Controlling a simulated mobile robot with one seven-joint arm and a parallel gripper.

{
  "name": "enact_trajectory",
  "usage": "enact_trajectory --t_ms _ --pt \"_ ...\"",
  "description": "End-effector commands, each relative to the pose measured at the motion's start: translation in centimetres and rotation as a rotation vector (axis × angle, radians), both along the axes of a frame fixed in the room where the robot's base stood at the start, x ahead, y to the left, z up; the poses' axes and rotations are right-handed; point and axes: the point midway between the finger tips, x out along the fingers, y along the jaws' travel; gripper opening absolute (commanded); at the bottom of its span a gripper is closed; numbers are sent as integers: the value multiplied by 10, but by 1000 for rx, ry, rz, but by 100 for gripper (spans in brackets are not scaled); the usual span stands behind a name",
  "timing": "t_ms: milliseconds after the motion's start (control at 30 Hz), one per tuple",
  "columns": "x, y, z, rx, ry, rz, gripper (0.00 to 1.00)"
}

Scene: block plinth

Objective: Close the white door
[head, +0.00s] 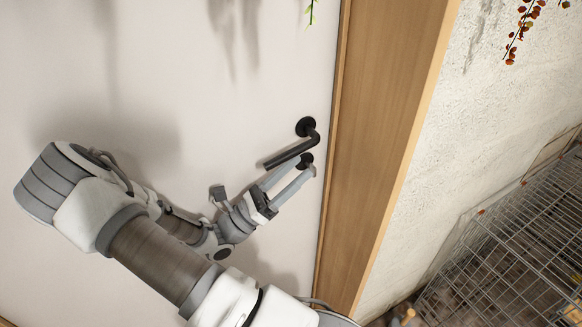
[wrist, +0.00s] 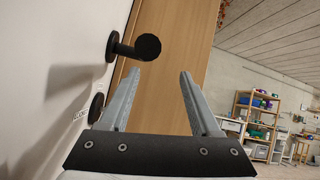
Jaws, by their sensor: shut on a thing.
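The white door (head: 200,90) fills the left of the head view and lies flush or nearly flush beside its wooden frame; a small gap cannot be ruled out. Its black lever handle (head: 290,153) sits near the door's right edge, above a round black lock (head: 305,160). My gripper (head: 306,165) is at the handle, just below the lever. In the wrist view the handle's end (wrist: 147,47) shows by the left fingertip, and the lock (wrist: 96,108) left of that finger.
The wooden door frame (head: 383,110) stands right of the door, then a rough white wall (head: 490,110). A wire cage (head: 510,250) stands at lower right. The wrist view shows shelves (wrist: 257,110) far off in a room.

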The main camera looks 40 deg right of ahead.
Motion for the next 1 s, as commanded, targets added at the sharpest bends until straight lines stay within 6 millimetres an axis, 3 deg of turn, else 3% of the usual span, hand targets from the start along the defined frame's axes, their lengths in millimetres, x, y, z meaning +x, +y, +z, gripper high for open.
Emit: enact_trajectory --t_ms 467,1000 --pt "4 7 -5 0 -2 4 53" --pt "31 105 -75 0 -1 4 53"
